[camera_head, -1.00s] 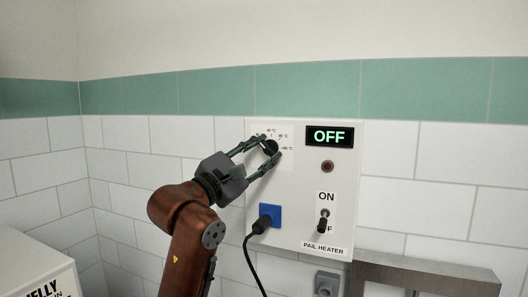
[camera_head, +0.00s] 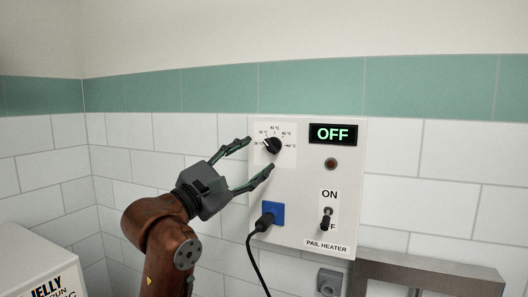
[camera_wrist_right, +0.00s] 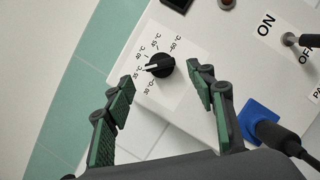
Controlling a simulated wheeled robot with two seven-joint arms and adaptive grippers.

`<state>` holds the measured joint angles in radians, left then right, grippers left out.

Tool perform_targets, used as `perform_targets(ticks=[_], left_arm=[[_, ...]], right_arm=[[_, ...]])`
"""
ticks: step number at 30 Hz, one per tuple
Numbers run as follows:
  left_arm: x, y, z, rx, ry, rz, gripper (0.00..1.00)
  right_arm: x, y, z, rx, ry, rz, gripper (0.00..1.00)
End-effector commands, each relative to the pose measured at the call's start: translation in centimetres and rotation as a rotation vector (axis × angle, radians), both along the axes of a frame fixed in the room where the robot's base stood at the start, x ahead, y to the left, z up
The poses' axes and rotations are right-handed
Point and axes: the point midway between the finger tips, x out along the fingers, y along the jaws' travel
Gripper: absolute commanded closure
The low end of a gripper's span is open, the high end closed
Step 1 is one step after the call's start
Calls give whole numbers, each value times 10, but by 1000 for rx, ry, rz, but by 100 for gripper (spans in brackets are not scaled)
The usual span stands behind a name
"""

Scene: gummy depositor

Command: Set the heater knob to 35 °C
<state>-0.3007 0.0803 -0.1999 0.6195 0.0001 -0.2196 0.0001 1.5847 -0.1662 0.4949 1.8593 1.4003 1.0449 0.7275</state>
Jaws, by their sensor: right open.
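The heater knob (camera_head: 273,145) is a black round dial on a white scale plate, at the upper left of the pail heater panel (camera_head: 300,235). In the right wrist view the knob (camera_wrist_right: 161,65) has a white pointer line that points left, close to the 35 °C label (camera_wrist_right: 138,75). My right gripper (camera_head: 260,153) is open and empty, its fingers pulled back from the knob. In the wrist view the knob lies beyond the gap between its fingertips (camera_wrist_right: 162,85), touching neither. My left gripper is not in view.
The display (camera_head: 333,134) reads OFF, above a dark red lamp (camera_head: 330,163). A toggle switch (camera_head: 326,217) sits between ON and OFF labels. A black plug (camera_head: 265,223) with a hanging cable is in the blue socket (camera_head: 278,210), just below my right gripper.

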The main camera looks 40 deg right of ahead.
Motion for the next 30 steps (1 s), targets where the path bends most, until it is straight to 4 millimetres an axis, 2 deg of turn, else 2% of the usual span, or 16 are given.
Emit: perform_targets(ticks=[1,6,12,30], left_arm=[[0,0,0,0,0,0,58],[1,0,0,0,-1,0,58],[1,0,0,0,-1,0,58],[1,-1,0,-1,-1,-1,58]], right_arm=[[-1,12,-3,-1,1,3,49],[-7,40,-12,0,1,2,49],[-11,59,-17,1,0,1,49],[-12,62,-17,0,0,0,49]])
